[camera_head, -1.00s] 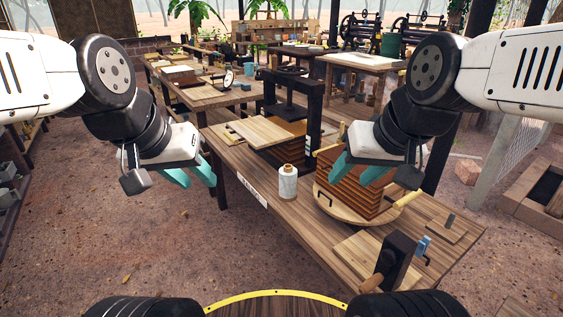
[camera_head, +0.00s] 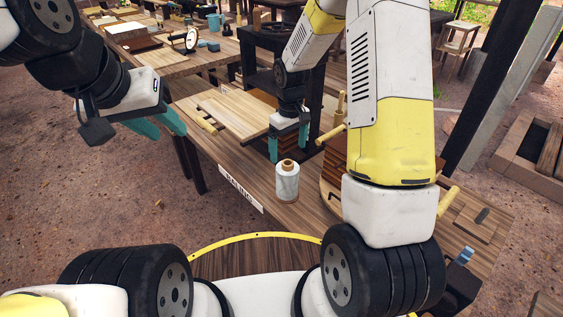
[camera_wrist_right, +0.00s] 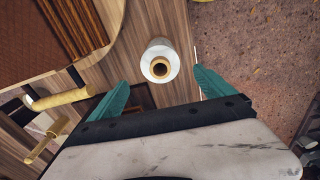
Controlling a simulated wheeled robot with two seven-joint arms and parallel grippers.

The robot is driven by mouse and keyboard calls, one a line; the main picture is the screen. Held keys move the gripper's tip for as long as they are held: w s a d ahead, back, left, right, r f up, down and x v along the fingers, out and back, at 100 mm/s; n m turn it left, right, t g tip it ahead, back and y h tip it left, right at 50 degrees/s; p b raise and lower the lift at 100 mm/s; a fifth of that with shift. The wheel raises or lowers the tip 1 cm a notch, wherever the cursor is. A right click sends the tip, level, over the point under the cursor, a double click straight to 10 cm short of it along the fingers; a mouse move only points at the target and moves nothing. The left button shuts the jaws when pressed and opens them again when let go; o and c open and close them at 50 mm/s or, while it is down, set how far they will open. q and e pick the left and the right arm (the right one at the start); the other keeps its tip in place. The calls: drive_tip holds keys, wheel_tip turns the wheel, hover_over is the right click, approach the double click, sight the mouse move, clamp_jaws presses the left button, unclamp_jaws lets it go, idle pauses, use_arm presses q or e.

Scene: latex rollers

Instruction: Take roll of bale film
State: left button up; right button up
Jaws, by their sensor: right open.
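The roll of bale film (camera_head: 287,182) is a whitish roll with a brown core, standing upright on the wooden table (camera_head: 232,160) near its front edge. In the right wrist view the roll (camera_wrist_right: 158,62) shows from above, ahead of the fingertips and between their lines. My right gripper (camera_head: 289,140) is open and empty, just behind the roll in the head view, apart from it as far as I can see. Its teal fingers also show in the wrist view (camera_wrist_right: 160,85). My left gripper (camera_head: 160,128) is empty, its teal fingers held apart in the air left of the table.
A wooden press with a flat board (camera_head: 235,122) stands behind the roll. A stack of brown sheets on a round board is partly hidden behind my right arm; the sheets show in the wrist view (camera_wrist_right: 75,25). Bare tabletop lies left of the roll.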

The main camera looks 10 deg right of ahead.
sight(288, 173)
drive_tip(key=shift+n, duration=0.3)
wheel_tip(288, 173, down, 12)
drive_tip(key=shift+w+r, duration=0.15)
drive_tip(key=c, duration=1.8)
